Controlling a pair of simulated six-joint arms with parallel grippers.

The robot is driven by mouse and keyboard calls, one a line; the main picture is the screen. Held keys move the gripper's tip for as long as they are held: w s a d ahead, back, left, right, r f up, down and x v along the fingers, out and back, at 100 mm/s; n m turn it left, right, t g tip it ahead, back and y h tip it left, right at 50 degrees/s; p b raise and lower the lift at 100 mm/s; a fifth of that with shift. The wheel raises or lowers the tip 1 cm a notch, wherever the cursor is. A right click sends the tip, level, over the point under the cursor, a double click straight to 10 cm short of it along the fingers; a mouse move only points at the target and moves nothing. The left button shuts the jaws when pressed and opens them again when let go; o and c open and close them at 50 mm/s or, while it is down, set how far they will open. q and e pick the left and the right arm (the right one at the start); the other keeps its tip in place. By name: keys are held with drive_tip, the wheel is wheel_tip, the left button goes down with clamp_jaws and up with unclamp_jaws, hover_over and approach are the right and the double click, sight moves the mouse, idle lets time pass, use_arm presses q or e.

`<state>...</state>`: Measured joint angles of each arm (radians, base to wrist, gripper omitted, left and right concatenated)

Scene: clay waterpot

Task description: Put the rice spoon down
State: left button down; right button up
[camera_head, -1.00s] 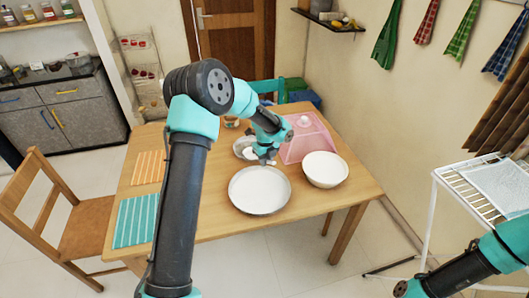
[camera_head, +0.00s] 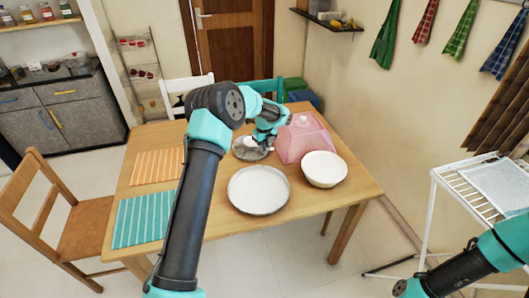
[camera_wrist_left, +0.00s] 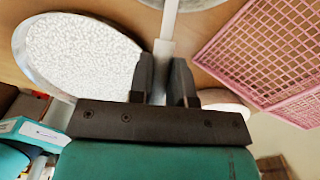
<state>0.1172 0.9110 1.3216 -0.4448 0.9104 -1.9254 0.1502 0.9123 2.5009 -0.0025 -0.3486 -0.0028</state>
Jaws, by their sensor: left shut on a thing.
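My left gripper (camera_head: 262,143) is over the back part of the wooden table, by the small metal dish (camera_head: 240,154) and left of the pink cover. In the left wrist view its two dark fingers (camera_wrist_left: 165,82) are shut on the white handle of the rice spoon (camera_wrist_left: 168,30). The handle runs up out of the picture, so the spoon's far end is hidden there. In the head view a small white part shows at the dish, but I cannot tell whether the spoon touches it. My right gripper is not in view; only part of my right arm shows.
A large round plate (camera_head: 259,190) and a white bowl (camera_head: 325,169) stand nearer the front. A pink mesh cover (camera_head: 303,138) stands close right of the gripper. Orange (camera_head: 157,166) and teal (camera_head: 143,219) striped mats lie on the left. The table's front right is clear.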

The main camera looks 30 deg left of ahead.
use_arm(q)
drive_tip(key=shift+w+a, duration=0.1)
drive_tip(key=shift+w, duration=0.1)
drive_tip(key=shift+f, duration=1.9)
drive_tip(key=c, duration=1.1)
unclamp_jaws()
drive_tip(key=shift+o, duration=0.2)
wheel_tip(320, 180, up, 12)
drive_tip(key=shift+r, duration=0.15)
